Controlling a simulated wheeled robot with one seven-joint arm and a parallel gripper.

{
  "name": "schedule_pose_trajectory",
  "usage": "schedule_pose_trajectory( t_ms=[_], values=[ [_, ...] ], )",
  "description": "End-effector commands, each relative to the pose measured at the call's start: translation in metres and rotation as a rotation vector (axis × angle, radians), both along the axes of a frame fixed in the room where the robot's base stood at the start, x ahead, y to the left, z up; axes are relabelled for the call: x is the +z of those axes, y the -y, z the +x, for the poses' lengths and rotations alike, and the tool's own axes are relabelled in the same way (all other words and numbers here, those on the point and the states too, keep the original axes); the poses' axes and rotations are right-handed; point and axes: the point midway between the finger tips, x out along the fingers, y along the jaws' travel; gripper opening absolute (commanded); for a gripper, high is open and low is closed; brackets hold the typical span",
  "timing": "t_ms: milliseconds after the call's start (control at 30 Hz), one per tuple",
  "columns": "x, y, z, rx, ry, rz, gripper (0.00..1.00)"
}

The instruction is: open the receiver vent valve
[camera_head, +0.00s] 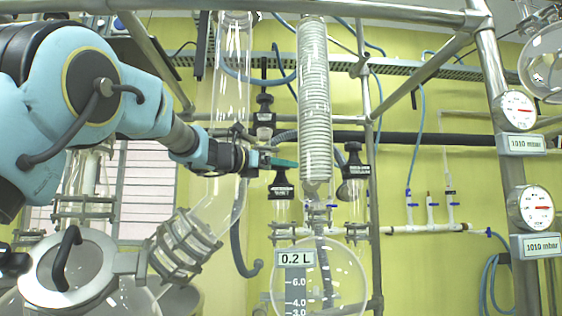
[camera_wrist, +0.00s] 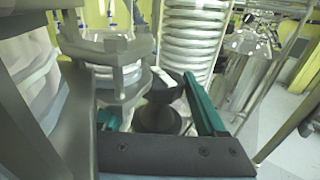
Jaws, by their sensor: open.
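My gripper (camera_head: 281,162) reaches in from the left in the head view, its teal fingers beside the glass column. In the wrist view its fingers (camera_wrist: 155,96) are apart, with a dark knob (camera_wrist: 160,118) showing between them; contact cannot be made out. Black labelled valve knobs stand close by: an upper one (camera_head: 264,103), a lower one (camera_head: 281,189) just below my fingers, and one to the right (camera_head: 354,166). Their labels are too small to read, so I cannot tell which is the receiver vent valve. The receiver (camera_head: 345,275) is a round glass vessel marked 0.2 L.
A coiled glass condenser (camera_head: 314,100) stands just right of my gripper, also close in the wrist view (camera_wrist: 190,35). A glass column (camera_head: 232,75) stands behind my wrist. Metal frame poles (camera_head: 368,190) and gauges (camera_head: 517,110) are to the right.

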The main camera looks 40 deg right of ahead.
Motion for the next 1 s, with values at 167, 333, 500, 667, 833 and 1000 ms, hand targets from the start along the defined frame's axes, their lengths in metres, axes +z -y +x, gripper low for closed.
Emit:
schedule_pose_trajectory(
  t_ms=[167,333,500,667,833,1000],
  values=[
    [-0.0001,0.0034,-0.0006,-0.001,0.0,0.0,0.74],
    [-0.0003,0.0031,-0.0005,-0.001,0.0,0.0,0.72],
    [-0.0002,0.003,-0.0004,-0.001,0.0,0.0,0.53],
    [-0.0002,0.0029,-0.0004,-0.001,0.0,0.0,0.35],
    [-0.0002,0.0029,-0.0004,-0.001,0.0,0.0,0.16],
    [-0.0003,0.0029,-0.0005,0.0,0.0,0.0,0.06]
  ],
)
